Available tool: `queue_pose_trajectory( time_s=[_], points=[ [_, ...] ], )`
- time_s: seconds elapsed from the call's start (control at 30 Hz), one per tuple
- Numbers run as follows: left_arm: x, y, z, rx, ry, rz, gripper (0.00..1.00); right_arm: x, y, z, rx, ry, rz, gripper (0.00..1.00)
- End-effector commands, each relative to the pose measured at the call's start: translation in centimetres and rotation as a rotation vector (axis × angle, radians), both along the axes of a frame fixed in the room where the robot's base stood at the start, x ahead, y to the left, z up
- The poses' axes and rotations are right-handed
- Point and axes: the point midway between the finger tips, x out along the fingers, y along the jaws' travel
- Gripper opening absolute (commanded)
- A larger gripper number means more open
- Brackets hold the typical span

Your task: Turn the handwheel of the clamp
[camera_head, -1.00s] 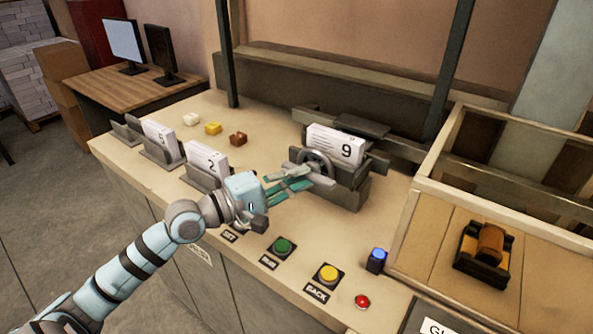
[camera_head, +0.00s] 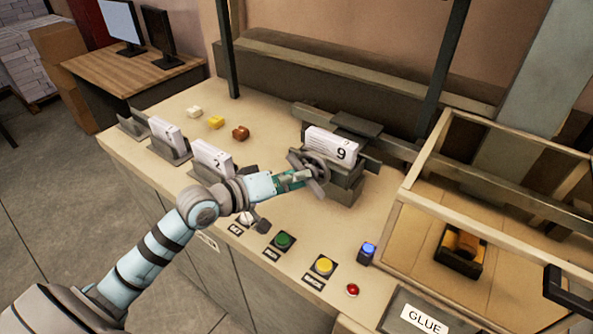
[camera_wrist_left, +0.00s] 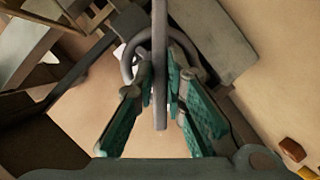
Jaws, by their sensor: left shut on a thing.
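The clamp (camera_head: 347,188) stands on the counter and holds a block of white sheets (camera_head: 331,143) marked 9. Its grey handwheel (camera_head: 322,166) faces my left arm. My left gripper (camera_head: 306,178), with teal fingers, is at the lower part of the wheel and shut on it. In the left wrist view the grey wheel (camera_wrist_left: 160,55) runs between the teal fingers, and my left gripper (camera_wrist_left: 160,88) has its pads close on either side of it. My right gripper is not in view.
Green (camera_head: 282,241), yellow (camera_head: 323,266) and red (camera_head: 352,290) buttons line the counter's front, with a blue one (camera_head: 367,252) near them. Sheet blocks in holders (camera_head: 168,151) stand left. A wooden-framed box (camera_head: 420,203) and a glue sign (camera_head: 424,319) are at right.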

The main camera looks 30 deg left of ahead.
Motion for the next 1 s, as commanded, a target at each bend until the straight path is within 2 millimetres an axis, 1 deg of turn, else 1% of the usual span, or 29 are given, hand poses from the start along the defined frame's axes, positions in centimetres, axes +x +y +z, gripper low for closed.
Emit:
queue_pose_trajectory(
  time_s=[0.1, 0.5, 0.53, 0.63, 0.9, 1.0],
  points=[
    [0.02, -0.05, 0.16, 0.016, -0.005, 0.0, 0.0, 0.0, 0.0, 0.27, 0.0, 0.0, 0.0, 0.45],
    [0.02, -0.03, 0.04, 0.022, -0.007, 0.0, 0.0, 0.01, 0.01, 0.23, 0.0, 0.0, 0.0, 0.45],
    [0.02, -0.03, 0.04, 0.022, -0.007, 0.0, 0.15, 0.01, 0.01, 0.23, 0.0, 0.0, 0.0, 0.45],
    [0.02, -0.03, 0.03, 0.022, -0.006, 0.0, 0.31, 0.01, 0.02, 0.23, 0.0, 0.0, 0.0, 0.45],
    [0.01, -0.02, 0.02, 0.022, -0.005, 0.0, 0.32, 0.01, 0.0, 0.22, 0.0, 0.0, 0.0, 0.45],
    [0.04, -0.01, 0.66, 0.023, -0.007, -0.001, 0.32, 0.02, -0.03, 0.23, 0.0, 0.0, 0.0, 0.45]
  ],
)
